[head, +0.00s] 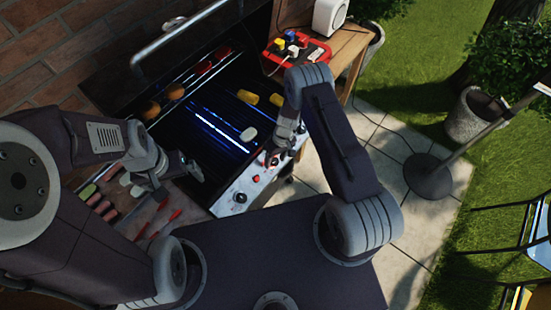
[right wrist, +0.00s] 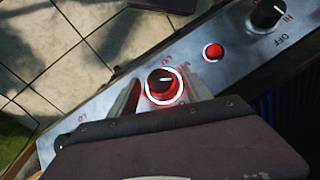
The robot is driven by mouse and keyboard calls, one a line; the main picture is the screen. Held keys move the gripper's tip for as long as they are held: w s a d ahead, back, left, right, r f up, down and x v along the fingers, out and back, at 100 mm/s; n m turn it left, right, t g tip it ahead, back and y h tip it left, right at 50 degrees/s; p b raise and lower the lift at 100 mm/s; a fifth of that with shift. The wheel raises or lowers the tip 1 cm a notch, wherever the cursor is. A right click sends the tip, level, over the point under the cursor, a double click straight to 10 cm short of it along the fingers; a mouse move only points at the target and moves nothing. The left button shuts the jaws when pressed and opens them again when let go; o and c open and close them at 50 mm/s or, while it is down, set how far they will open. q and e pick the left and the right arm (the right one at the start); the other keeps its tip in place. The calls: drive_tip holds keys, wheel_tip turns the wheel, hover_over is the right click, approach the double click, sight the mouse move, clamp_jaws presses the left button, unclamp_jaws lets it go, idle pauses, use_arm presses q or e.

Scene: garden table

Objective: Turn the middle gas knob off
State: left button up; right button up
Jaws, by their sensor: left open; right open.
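The middle gas knob (right wrist: 160,83) is dark, with a glowing red and white ring around it and a short white mark on its face. In the head view the knob (head: 273,160) is on the grill's front panel (head: 222,204), partly hidden by my right gripper (head: 279,152). My right gripper (right wrist: 163,92) is open in the right wrist view, with a finger on each side of the knob; contact cannot be told. My left gripper (head: 185,174) is open and empty, over the left side near the grill's front edge.
A red button (right wrist: 212,51) and another black knob (right wrist: 267,14) marked HI and OFF are on the panel. Food lies on the grill, including a yellow piece (head: 247,97). A red tray (head: 297,51) stands on the wooden side shelf. Utensils lie left of the panel.

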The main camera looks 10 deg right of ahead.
clamp_jaws()
drive_tip(key=shift+f+m+b, duration=0.2)
drive_tip(key=shift+m+b, duration=0.1)
drive_tip(key=shift+b, duration=0.5)
drive_tip(key=m+y+b, duration=0.1)
drive_tip(key=b, duration=0.2)
drive_tip(key=m+y+b, duration=0.2)
drive_tip(key=b, duration=0.1)
drive_tip(key=m+g+y+b, duration=0.1)
drive_tip(key=m+b, duration=0.1)
drive_tip(key=b, duration=0.1)
drive_tip(key=shift+w+d+f+y, duration=0.1)
drive_tip(key=shift+d+f+y, duration=0.1)
drive_tip(key=shift+d+y, duration=0.2)
drive_tip(key=m+y+b, duration=0.2)
drive_tip(key=b, duration=0.1)
drive_tip(key=shift+r+m, duration=0.1)
drive_tip(key=shift+m, duration=0.2)
drive_tip(key=shift+m+t+y+b, duration=0.3)
drive_tip(key=shift+m+y+b, duration=0.05)
drive_tip(key=shift+m+y, duration=0.05)
drive_tip(key=shift+r, duration=0.1)
unclamp_jaws()
drive_tip(key=shift+d, duration=0.1)
